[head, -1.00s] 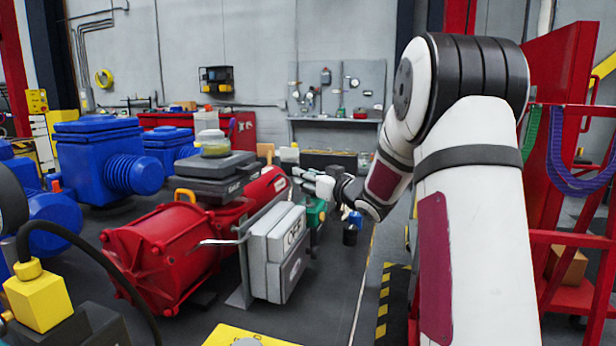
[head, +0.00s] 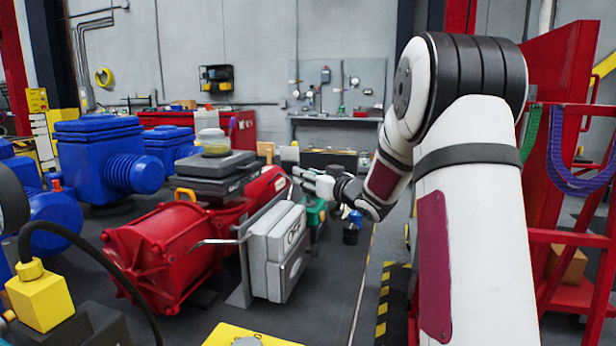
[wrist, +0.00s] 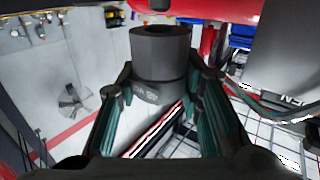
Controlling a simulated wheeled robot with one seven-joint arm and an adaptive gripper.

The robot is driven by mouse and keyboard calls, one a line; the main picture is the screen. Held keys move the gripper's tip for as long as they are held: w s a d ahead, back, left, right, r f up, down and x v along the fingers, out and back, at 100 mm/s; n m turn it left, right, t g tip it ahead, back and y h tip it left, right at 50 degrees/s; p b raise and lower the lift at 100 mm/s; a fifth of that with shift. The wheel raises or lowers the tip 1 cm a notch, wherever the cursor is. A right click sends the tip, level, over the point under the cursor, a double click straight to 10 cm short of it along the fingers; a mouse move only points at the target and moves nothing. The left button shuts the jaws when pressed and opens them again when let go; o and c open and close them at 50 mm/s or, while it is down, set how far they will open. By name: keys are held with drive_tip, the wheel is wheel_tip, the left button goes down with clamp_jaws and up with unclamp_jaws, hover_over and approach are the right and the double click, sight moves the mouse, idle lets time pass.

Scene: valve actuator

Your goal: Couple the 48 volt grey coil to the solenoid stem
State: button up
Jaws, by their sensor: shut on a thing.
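In the wrist view, my gripper (wrist: 160,82) is shut on a dark grey cylindrical coil (wrist: 161,52), one finger on each side. In the head view, my gripper (head: 312,182) is beside the far end of the red actuator (head: 165,250), above a green block (head: 316,213). The held coil cannot be made out there. I cannot clearly identify the solenoid stem; a small grey part (wrist: 160,5) shows beyond the coil, against red, in the wrist view.
A grey box (head: 278,250) with a lever stands in front of the actuator, near my gripper. A small blue and black object (head: 352,228) is to its right. Blue actuators (head: 100,160) are at left, a red rack (head: 565,200) at right.

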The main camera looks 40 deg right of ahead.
drive_tip(key=shift+f+b, duration=1)
drive_tip(key=shift+f, duration=0.7)
drive_tip(key=o, duration=1.3)
drive_tip(key=shift+s, duration=0.1)
drive_tip(key=s, duration=1.1)
drive_tip(key=shift+s+d, duration=0.2)
drive_tip(key=shift+s, duration=0.2)
